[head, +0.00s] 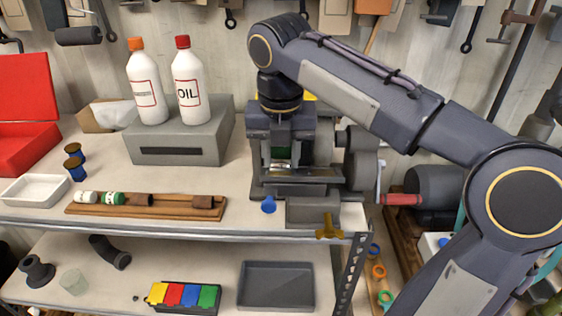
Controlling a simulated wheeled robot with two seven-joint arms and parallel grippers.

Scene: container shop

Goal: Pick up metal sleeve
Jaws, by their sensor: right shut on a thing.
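My right arm reaches in from the right, and its gripper (281,158) points down into the grey machine (325,185) on the bench. The gripper is shut on a small, shiny piece between its fingers, which looks like the metal sleeve (281,153). Most of the sleeve is hidden by the fingers and the machine, so I cannot tell whether it still touches the machine. My left gripper is not in view.
A white tray (36,190) is at the far left. Two bottles stand on a grey box (181,140) behind. A shelf below holds a dark tray (276,286) and coloured bins (184,296).

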